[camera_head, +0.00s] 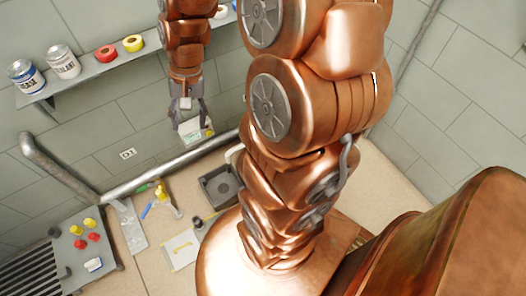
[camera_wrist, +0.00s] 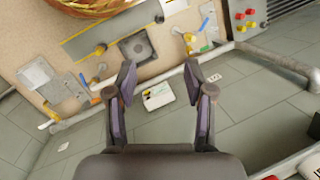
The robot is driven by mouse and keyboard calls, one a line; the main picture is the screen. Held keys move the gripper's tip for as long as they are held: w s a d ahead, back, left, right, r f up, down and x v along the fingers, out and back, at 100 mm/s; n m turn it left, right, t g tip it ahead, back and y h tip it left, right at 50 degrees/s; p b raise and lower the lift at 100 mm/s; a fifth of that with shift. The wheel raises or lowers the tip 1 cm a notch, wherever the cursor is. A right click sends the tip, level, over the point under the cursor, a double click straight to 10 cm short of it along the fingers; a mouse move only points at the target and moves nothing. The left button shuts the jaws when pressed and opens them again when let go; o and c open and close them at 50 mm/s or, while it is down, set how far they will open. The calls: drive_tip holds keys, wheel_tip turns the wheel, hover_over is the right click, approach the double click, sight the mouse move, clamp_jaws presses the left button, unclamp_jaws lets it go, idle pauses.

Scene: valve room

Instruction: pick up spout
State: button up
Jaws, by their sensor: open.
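No part is clearly recognisable as the spout. A small yellow and pale fitting (camera_head: 163,197) lies on the beige surface beside a blue stick (camera_head: 147,210); it also shows in the wrist view (camera_wrist: 188,38). It may be the spout, but it is too small to tell. My gripper (camera_head: 190,114) is open, pointing down, well above that surface. Its two fingers are spread apart in the wrist view (camera_wrist: 159,72).
A dark square tray (camera_head: 220,187) lies right of the fitting. A metal pipe (camera_head: 150,180) runs along the wall. A panel with red and yellow knobs (camera_head: 70,262) stands at lower left. A wall shelf (camera_head: 85,73) holds cans and tape rolls. My arm hides much of the right.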

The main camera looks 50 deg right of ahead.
drive_tip(key=w+d+f+m+t+y+b, duration=0.1)
drive_tip(key=w+d+f+m+b, duration=0.2)
drive_tip(key=d+f+b, duration=0.5)
drive_tip(key=w+d+f+m+t+b, duration=0.1)
drive_tip(key=w+d+f+m+b, duration=0.25)
drive_tip(key=f, duration=0.75)
drive_tip(key=d+f+m+b, duration=0.2)
drive_tip(key=d+f+b, duration=0.1)
drive_tip(key=d+f, duration=0.2)
drive_tip(key=s+d+f+m+t+b, duration=0.1)
drive_tip(key=d+f+m+b, duration=0.1)
drive_tip(key=d+f, duration=0.4)
drive_tip(key=s+d+f+m+b, duration=0.1)
drive_tip(key=d+f+m+b, duration=0.2)
drive_tip(key=d+f, duration=0.3)
wheel_tip(320, 180, down, 3)
drive_tip(key=shift+f+t+h+b, duration=0.2)
drive_tip(key=shift+t+h+b, duration=0.15)
drive_tip(key=shift+b, duration=0.2)
drive_tip(key=shift+s+d+f, duration=0.1)
drive_tip(key=shift+d+f, duration=0.1)
drive_tip(key=shift+f, duration=0.45)
drive_tip(key=shift+a+b+x, duration=0.2)
drive_tip(key=shift+b+x, duration=0.9)
drive_tip(key=shift+x, duration=0.65)
drive_tip(key=shift+a+b+x, duration=0.2)
drive_tip(key=shift+b+x, duration=0.9)
drive_tip(key=shift+x, duration=0.6)
drive_tip(key=shift+r, duration=0.15)
drive_tip(key=shift+c, duration=0.3)
